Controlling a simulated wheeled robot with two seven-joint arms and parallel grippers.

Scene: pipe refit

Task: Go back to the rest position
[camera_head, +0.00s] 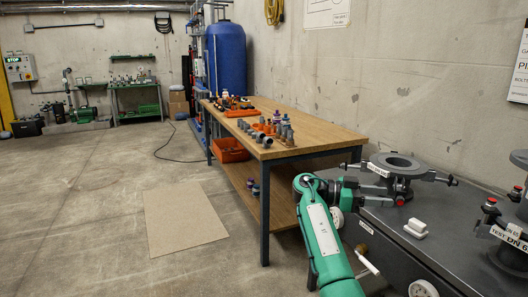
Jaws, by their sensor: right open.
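My right arm shows in green and white at the lower middle of the head view, its wrist bent to the right. My right gripper (390,197) is at its end, over the near left part of the grey test bench (440,235), just in front of a round flanged pipe fixture (395,163). It is open, and I see nothing held in it. Its fingers are small and dark against the fixture, so I cannot tell whether they touch it. My left gripper is not in view.
A wooden table (335,137) with fittings and an orange bin (230,150) on its lower shelf stands left of the bench. A white block (416,228) sits on the bench. Another flanged fixture (512,250) is at the right edge. The floor at left is clear around a mat (185,218).

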